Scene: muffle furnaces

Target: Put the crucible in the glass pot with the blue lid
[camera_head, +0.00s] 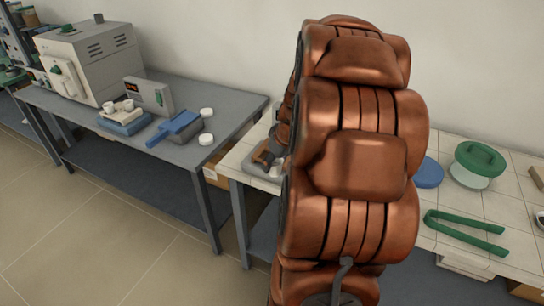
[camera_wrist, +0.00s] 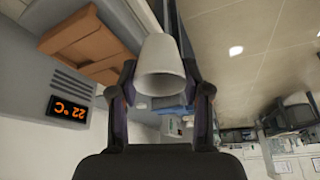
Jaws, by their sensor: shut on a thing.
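My gripper (camera_wrist: 161,76) is shut on a white crucible (camera_wrist: 163,60) in the wrist view, with one dark finger on each side of it. The crucible's round mouth faces the camera. In the head view a small white piece (camera_head: 276,171) shows beside the end of my arm, at the left end of the tiled table. A round blue lid (camera_head: 428,174) lies on that table, just right of my arm. My arm partly hides it, and I cannot tell whether a glass pot is beneath it. A glass pot with a green lid (camera_head: 480,158) stands right of it.
Green tongs (camera_head: 465,232) lie on the tiled table. The grey table (camera_head: 195,155) at left bears a furnace (camera_head: 90,62), a control box (camera_head: 150,96), a blue tray (camera_head: 124,125) with small crucibles and white round pieces. A gap separates the tables. A display (camera_wrist: 68,109) shows 22 °C.

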